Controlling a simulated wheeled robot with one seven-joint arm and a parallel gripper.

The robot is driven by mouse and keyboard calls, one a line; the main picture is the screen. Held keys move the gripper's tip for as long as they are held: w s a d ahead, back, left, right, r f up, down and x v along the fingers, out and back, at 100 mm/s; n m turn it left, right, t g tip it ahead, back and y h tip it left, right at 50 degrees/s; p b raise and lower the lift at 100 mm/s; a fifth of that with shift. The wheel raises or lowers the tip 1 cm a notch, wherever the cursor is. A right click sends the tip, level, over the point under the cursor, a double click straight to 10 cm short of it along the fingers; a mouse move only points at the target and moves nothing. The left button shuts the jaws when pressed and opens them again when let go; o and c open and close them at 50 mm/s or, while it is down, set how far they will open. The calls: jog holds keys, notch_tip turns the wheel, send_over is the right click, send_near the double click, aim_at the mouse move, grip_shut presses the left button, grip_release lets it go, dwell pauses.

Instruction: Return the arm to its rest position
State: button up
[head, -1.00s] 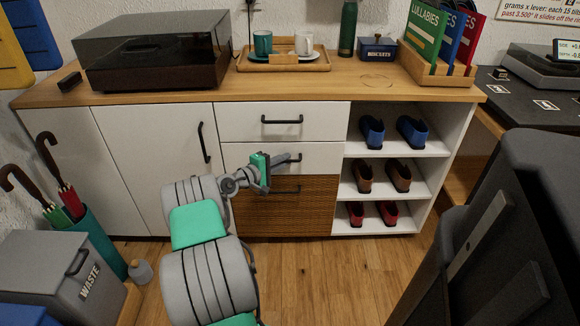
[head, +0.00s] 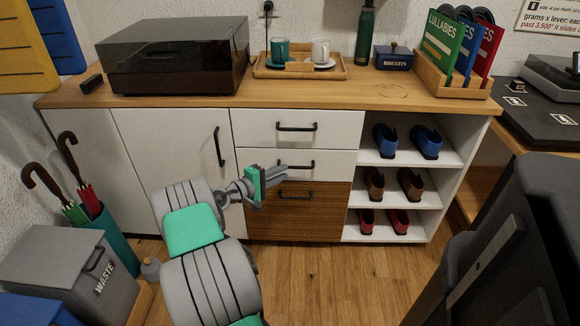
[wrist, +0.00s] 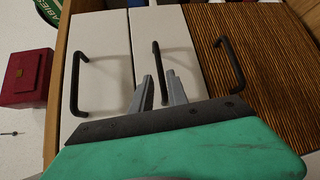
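My gripper (head: 285,182) is in front of the cabinet, beside the middle drawer (head: 330,161) and the woven lower drawer (head: 325,215). In the wrist view my gripper (wrist: 158,78) shows two grey fingers with a gap between them and nothing held. The middle drawer's black handle (wrist: 157,62) appears just beyond the fingertips; I cannot tell whether they touch. My arm (head: 195,230) reaches forward from the bottom of the head view. The drawers look closed.
The cabinet top (head: 200,104) carries a turntable (head: 175,60), a cup tray (head: 300,70) and a record rack (head: 455,85). Shoes stand on open shelves at right. A waste bin (head: 70,265) and umbrella stand (head: 110,235) are at left. A dark chair (head: 510,240) is at right.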

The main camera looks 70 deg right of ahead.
jog(key=shift+w+a, duration=0.1)
jog(key=shift+a, duration=0.2)
jog(key=w+a+r+t+y+p, duration=0.1)
jog(key=w+a+r+t+p, duration=0.2)
jog(key=w+a+r+p, duration=0.25)
jog(key=w+a+r+t+y+p, duration=0.1)
jog(key=w+a+r+t+p, duration=0.2)
jog(key=w+r, duration=0.45)
jog(key=w+a+r+t+y+p, duration=0.2)
jog(key=w+a+r+p, duration=0.2)
jog(key=a+r, duration=0.3)
jog(key=w+a+r+t+y+p, duration=0.25)
jog(key=w+a+r+p, duration=0.2)
jog(key=a, duration=0.55)
jog(key=a+r+n+y+p, duration=0.1)
jog(key=a+r+y+p, duration=0.35)
jog(key=a, duration=0.75)
jog(key=s+a+r+n+y+p, duration=0.1)
jog(key=s+a+r+p, duration=0.3)
jog(key=a, duration=0.6)
jog(key=s+a+r+n+y+p, duration=0.2)
jog(key=s+a+r+p, duration=0.2)
jog(key=a, duration=0.6)
jog(key=s+r, duration=0.2)
jog(key=shift+s+a+p, duration=0.3)
jog(key=shift+s+a, duration=0.05)
jog(key=shift+s, duration=0.05)
